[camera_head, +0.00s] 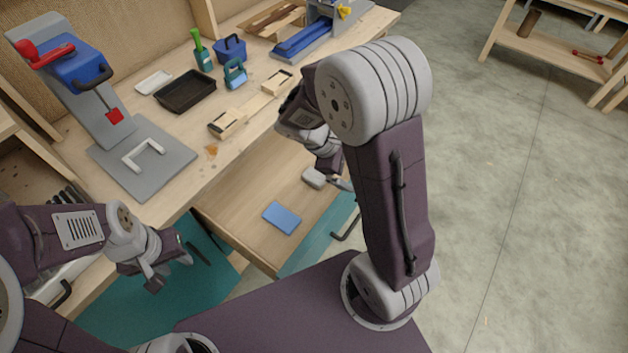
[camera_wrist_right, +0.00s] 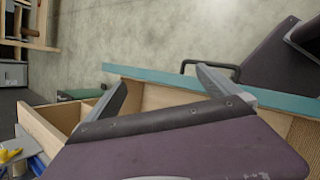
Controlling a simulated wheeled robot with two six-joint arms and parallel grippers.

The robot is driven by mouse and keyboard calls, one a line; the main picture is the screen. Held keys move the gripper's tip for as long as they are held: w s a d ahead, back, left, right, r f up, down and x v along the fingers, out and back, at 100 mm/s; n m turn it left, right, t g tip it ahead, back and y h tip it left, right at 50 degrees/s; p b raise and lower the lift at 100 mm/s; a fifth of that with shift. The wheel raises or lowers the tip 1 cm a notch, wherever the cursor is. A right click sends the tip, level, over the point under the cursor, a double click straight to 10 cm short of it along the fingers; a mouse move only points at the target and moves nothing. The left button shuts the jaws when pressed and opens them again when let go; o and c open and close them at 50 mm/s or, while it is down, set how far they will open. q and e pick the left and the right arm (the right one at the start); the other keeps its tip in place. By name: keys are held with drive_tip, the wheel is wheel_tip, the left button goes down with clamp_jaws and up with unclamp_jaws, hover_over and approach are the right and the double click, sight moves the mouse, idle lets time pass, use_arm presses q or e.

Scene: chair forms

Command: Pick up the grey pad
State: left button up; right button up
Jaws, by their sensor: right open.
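The grey pad (camera_head: 314,177) is a small light block lying in the open wooden drawer (camera_head: 235,222), towards its right side. My right gripper (camera_head: 338,178) is just right of the pad in the head view, partly hidden behind my own right arm. In the right wrist view my right gripper (camera_wrist_right: 160,80) has its two fingers spread apart with nothing between them. I cannot make out the grey pad in that view. My left gripper (camera_head: 172,273) hangs in front of the bench at the lower left, its fingers apart and empty.
A blue pad (camera_head: 282,217) lies in the same drawer. The teal drawer front (camera_wrist_right: 270,101) and its dark handle (camera_wrist_right: 210,66) edge the drawer.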

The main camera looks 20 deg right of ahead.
drive_tip(key=w+f+n+t+h+b, duration=0.25)
drive_tip(key=w+f+n, duration=0.25)
drive_tip(key=w, duration=0.3)
drive_tip(key=n+t+h+b, duration=0.2)
drive_tip(key=n+t+b, duration=0.3)
drive_tip(key=n, duration=0.4)
approach(311, 180)
drive_tip(key=x, duration=0.4)
drive_tip(key=shift+w+a+f, duration=0.15)
drive_tip(key=shift+w+a, duration=0.1)
drive_tip(key=shift+a, duration=0.05)
drive_tip(key=shift+s+a, duration=0.1)
drive_tip(key=shift+s, duration=0.05)
drive_tip(key=x, duration=0.9)
drive_tip(key=shift+s+d, duration=0.1)
drive_tip(key=shift+d, duration=0.25)
drive_tip(key=shift+r, duration=0.25)
drive_tip(key=c, duration=1.4)
drive_tip(key=shift+o, duration=0.2)
wheel_tip(311, 180, up, 10)
drive_tip(key=shift+p, duration=0.8)
